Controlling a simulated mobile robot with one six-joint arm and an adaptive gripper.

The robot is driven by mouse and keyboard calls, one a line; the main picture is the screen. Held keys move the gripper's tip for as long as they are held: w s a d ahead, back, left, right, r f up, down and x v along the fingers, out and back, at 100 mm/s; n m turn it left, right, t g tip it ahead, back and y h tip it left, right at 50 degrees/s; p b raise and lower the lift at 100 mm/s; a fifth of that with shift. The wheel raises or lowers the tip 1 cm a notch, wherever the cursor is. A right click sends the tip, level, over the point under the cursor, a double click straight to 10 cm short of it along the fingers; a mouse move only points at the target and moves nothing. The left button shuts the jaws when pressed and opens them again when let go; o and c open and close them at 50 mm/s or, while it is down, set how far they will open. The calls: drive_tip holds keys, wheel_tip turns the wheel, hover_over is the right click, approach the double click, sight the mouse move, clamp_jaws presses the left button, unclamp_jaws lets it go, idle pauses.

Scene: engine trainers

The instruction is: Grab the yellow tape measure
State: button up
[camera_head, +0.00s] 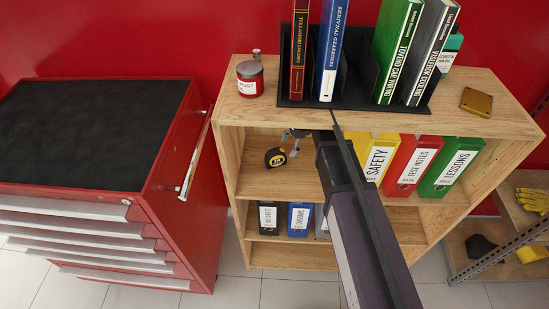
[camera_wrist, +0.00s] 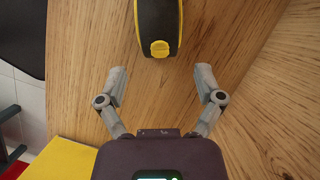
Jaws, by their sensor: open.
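The yellow and black tape measure (camera_head: 275,158) stands on the middle shelf of the wooden bookcase, toward its left side, in the head view. In the wrist view the tape measure (camera_wrist: 158,28) is at the top centre, just beyond the fingertips, with its yellow tab facing my gripper. My gripper (camera_wrist: 161,82) is open and empty, and its two fingers point toward the tape measure without touching it. In the head view my gripper (camera_head: 295,140) is small, close to the tape measure's right side, partly hidden by my arm.
The wooden bookcase (camera_head: 240,112) surrounds the shelf space. Yellow, red and green binders (camera_head: 408,165) stand to the right on the same shelf. Books (camera_head: 330,50) in a black rack and a red tin (camera_head: 250,85) are on top. A red tool cabinet (camera_head: 185,165) stands at left.

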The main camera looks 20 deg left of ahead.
sight(276, 150)
drive_tip(key=shift+a, duration=0.1)
idle(0.3)
drive_tip(key=shift+s+a, duration=0.45)
drive_tip(key=shift+a, duration=0.05)
drive_tip(key=shift+s+a+f+b, duration=0.2)
drive_tip(key=shift+s+a, duration=0.2)
drive_tip(key=shift+a, duration=0.2)
drive_tip(key=shift+s+a+f+b, duration=0.1)
drive_tip(key=shift+s+a+b, duration=0.05)
drive_tip(key=shift+s+a, duration=0.35)
drive_tip(key=shift+b+x, duration=1.1)
drive_tip(key=shift+x, duration=0.05)
drive_tip(key=shift+w, duration=0.1)
clamp_jaws()
